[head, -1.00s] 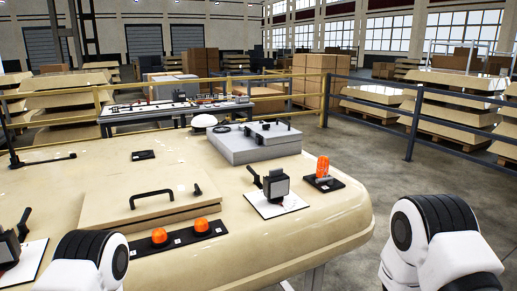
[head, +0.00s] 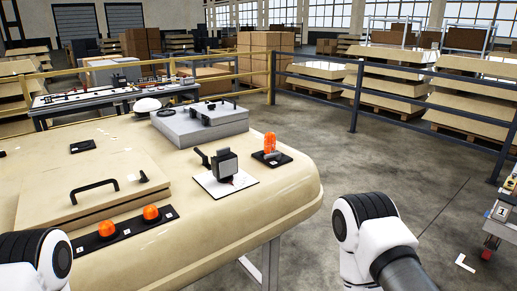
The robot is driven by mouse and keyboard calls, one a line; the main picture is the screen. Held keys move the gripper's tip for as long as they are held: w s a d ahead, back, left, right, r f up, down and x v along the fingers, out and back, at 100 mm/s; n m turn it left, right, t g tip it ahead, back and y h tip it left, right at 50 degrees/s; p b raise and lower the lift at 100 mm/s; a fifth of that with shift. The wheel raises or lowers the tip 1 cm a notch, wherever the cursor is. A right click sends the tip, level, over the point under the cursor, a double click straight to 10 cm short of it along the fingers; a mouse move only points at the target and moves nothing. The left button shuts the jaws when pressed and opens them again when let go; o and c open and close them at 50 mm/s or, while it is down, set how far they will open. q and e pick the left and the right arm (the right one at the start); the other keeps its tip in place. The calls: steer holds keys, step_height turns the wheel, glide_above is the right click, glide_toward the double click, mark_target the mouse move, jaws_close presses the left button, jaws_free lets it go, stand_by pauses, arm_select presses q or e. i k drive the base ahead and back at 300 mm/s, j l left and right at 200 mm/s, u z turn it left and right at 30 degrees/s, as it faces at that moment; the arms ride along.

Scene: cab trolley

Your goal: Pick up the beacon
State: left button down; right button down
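An orange beacon (head: 270,143) stands upright on a dark base plate (head: 272,158) near the right edge of the cream cab surface (head: 285,190). Two low orange domed lamps sit on a black strip at the front, one on the left (head: 107,228) and one on the right (head: 151,213). My two arms show at the bottom of the head view, one at the left corner and one right of the cab. Both arms are apart from the beacon. Neither gripper's fingers are in view.
A dark device on a white plate (head: 222,168) stands left of the beacon. A grey box (head: 200,122) and a white dome (head: 147,104) are behind. A hatch with a black handle (head: 95,190) is at left. A trolley (head: 503,212) stands far right. Floor between is clear.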

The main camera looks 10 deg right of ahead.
mark_target(269, 146)
steer(key=i+l, duration=0.15)
steer(key=l, duration=0.25)
steer(key=i+l, duration=0.2)
steer(key=l, duration=0.2)
steer(key=i+l+z, duration=0.1)
steer(key=l, duration=0.3)
steer(key=i+l, duration=0.45)
steer(key=l, duration=0.3)
